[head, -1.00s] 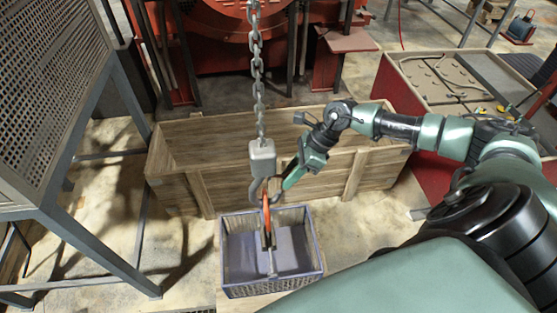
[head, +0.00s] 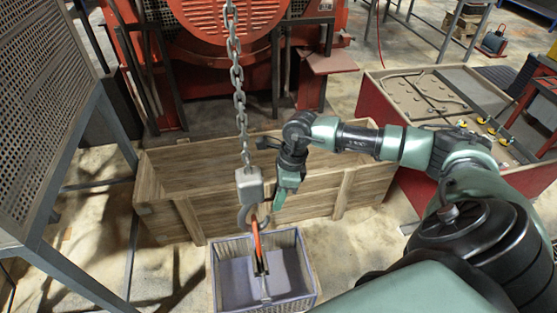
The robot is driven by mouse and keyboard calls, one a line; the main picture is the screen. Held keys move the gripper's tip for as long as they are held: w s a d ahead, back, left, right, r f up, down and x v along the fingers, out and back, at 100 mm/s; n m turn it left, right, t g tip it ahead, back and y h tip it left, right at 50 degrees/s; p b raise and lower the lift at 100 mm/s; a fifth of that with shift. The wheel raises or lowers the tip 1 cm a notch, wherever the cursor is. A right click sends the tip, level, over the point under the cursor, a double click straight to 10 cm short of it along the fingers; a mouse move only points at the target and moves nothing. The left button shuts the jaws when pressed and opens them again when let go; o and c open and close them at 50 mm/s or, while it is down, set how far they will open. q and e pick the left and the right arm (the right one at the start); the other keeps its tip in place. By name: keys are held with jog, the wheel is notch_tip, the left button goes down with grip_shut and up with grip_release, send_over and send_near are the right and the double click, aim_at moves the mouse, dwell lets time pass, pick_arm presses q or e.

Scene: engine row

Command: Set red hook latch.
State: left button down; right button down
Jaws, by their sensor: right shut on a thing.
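A grey hook block (head: 249,183) hangs on a chain. Its grey hook (head: 245,216) curves below it. A red-orange strip, seemingly the red hook latch (head: 257,243), runs down from the hook opening towards the handle of a grey-violet basket (head: 215,270). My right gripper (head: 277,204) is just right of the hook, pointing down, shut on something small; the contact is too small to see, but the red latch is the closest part. My left gripper is out of view.
A long wooden crate (head: 345,190) stands behind the basket. A red machine (head: 240,30) is at the back. A red-sided bench (head: 385,110) stands at the right, a perforated metal frame (head: 35,75) at the left. Bare floor shows left of the basket.

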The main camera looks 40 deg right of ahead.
jog(key=c, duration=1.3)
grip_release()
jog(key=shift+a, duration=0.1)
jog(key=shift+r, duration=0.1)
jog(key=shift+d+r, duration=0.2)
jog(key=shift+r, duration=0.1)
jog(key=b+v, duration=0.2)
jog(key=v, duration=0.5)
jog(key=shift+a+b, duration=0.15)
jog(key=shift+b, duration=0.15)
jog(key=shift+w, duration=0.1)
